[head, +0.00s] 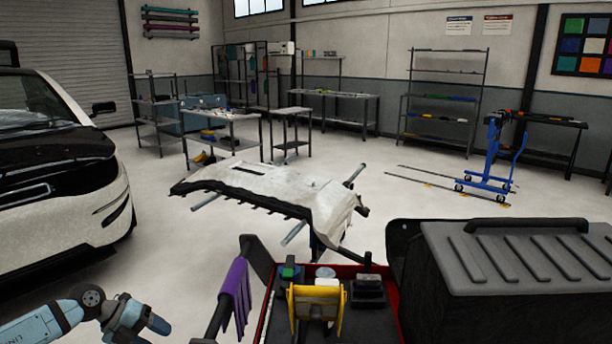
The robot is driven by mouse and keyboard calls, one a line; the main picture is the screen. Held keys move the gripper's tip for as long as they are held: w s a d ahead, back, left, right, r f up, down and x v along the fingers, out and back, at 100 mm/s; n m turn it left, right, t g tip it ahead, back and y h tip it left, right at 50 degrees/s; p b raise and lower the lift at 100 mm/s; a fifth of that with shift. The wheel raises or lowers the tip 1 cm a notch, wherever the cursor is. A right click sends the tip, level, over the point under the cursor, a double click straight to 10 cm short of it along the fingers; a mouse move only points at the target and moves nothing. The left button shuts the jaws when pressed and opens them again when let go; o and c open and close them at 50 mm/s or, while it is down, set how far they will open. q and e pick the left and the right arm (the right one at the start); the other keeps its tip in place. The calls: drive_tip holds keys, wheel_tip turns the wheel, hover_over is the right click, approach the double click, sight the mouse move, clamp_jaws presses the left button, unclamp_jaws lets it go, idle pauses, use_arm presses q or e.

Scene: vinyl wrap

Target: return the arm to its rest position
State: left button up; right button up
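My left arm (68,318) comes in at the bottom left corner of the head view, light blue and grey with a dark joint. Its end part (140,318) points to the right, low in the picture, left of the tool cart and short of the bumper stand. I cannot make out separate fingers there, so its opening is unclear. Nothing is seen held in it. My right arm and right gripper are not in view.
A tool cart with a red-edged tray (378,322), a yellow holder (316,302), purple cloth (236,292) and a dark lidded box (520,262) fills the bottom right. A whitish bumper (270,188) lies on a stand ahead. A car (60,180) stands left. Floor (185,262) between is clear.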

use_arm(q)
drive_tip(key=s+d+f+n+t+h, duration=0.3)
drive_tip(key=s+d+n+t, duration=0.1)
drive_tip(key=s+n+t, duration=0.3)
drive_tip(key=s+a+f+n+y, duration=0.3)
drive_tip(key=s+f+n, duration=0.15)
drive_tip(key=s, duration=0.25)
drive_tip(key=s+a+f+n+y, duration=0.2)
drive_tip(key=s+f+n+y, duration=0.15)
drive_tip(key=s+n, duration=0.2)
drive_tip(key=s+a+f+n+y, duration=0.3)
drive_tip(key=s+n, duration=0.1)
drive_tip(key=s, duration=0.3)
drive_tip(key=d+f+n+t+h, duration=0.1)
drive_tip(key=d+n, duration=0.7)
drive_tip(key=d, duration=1.4)
wheel_tip(320, 180, up, 14)
drive_tip(key=s+p, duration=0.1)
drive_tip(key=p, duration=1.5)
drive_tip(key=shift+s+f+m+t, duration=0.2)
drive_tip(key=shift+m+t, duration=0.1)
drive_tip(key=shift+t, duration=0.1)
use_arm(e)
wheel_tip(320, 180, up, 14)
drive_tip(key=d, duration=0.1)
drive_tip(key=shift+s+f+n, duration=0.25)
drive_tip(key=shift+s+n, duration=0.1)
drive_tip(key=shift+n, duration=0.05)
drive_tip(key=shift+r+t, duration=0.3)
